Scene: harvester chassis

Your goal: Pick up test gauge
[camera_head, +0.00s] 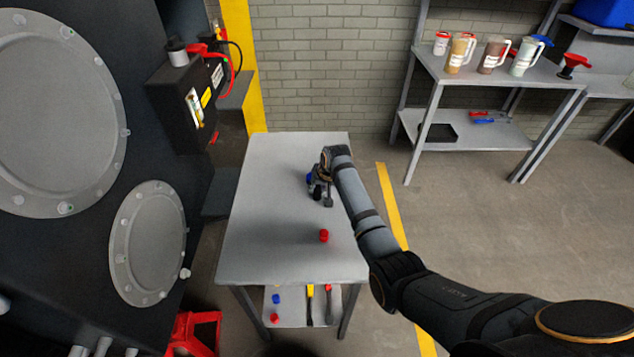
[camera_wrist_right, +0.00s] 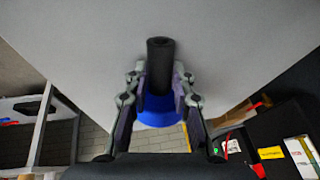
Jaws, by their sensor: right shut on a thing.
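The test gauge, as I take it, is a small piece with a blue round part (camera_wrist_right: 158,118) and a black cylinder (camera_wrist_right: 160,62). My right gripper (camera_wrist_right: 160,90) is shut on it, with one finger on each side in the right wrist view. In the head view my right gripper (camera_head: 319,190) is over the far right part of the grey table (camera_head: 265,215). There, a bit of the gauge's blue (camera_head: 309,179) shows beside the fingers; the arm hides most of the rest. I cannot tell whether the gauge touches the table. My left gripper is not in view.
A small red piece (camera_head: 323,236) stands on the table nearer me. The lower shelf holds tools and small red and blue pieces. The dark chassis (camera_head: 150,130) stands at left with a battery (camera_head: 190,100). A shelf with jugs (camera_head: 460,52) stands at the back right.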

